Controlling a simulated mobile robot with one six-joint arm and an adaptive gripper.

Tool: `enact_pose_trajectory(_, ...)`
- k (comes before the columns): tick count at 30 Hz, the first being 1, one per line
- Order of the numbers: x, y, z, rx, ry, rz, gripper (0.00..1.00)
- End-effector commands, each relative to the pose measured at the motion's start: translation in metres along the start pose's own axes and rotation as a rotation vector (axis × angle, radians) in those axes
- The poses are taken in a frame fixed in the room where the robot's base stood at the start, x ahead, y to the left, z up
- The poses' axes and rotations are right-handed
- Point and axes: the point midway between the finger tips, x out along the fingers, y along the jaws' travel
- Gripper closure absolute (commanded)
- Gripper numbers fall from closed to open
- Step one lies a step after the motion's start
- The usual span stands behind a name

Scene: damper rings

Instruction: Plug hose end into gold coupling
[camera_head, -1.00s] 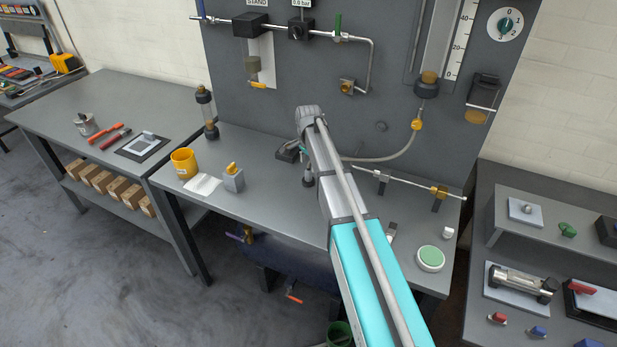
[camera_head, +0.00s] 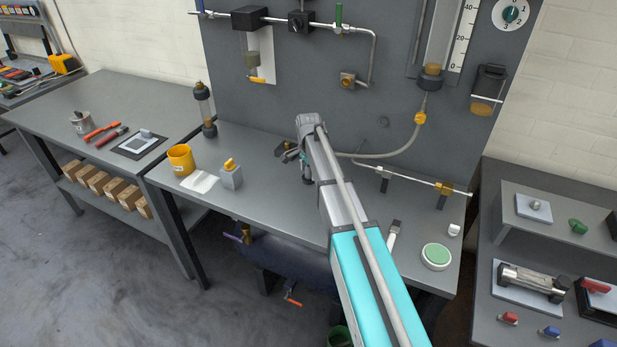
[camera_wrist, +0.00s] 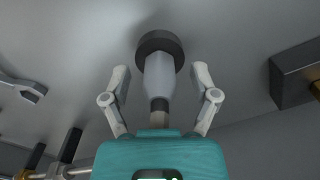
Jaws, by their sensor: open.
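In the wrist view my gripper (camera_wrist: 160,72) is open, its two fingers spread on either side of a pale cylindrical piece (camera_wrist: 158,78) with a dark round collar. Gaps show on both sides; I cannot tell whether this piece is the hose end. In the head view my arm hides most of the gripper, low over the bench. The gold coupling (camera_head: 347,83) sits on the panel at the end of a bent pipe, above the gripper.
A horizontal rod (camera_head: 410,180) on stands lies right of my arm. A yellow cup (camera_head: 181,159), a small block with a yellow top (camera_head: 231,175) and a glass cylinder (camera_head: 204,108) stand left. A green-topped round tin (camera_head: 436,256) is at front right.

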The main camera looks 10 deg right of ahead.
Motion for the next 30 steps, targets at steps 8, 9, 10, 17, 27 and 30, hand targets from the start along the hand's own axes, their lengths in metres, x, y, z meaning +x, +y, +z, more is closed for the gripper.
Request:
enact_pose_trajectory(8, 0.0015, 0.0000, -0.0001, 0.000, 0.000, 0.000, 0.23)
enact_pose_trajectory(9, 0.0015, 0.0000, -0.0001, 0.000, 0.000, 0.000, 0.23)
enact_pose_trajectory(10, 0.0015, 0.0000, -0.0001, 0.000, 0.000, 0.000, 0.23)
enact_pose_trajectory(17, 0.0015, 0.0000, 0.0000, 0.000, 0.000, 0.000, 0.23)
enact_pose_trajectory(27, 0.0016, 0.0000, 0.0001, 0.000, 0.000, 0.000, 0.73)
enact_pose_trajectory(30, 0.0016, -0.0001, 0.0001, 0.000, 0.000, 0.000, 0.92)
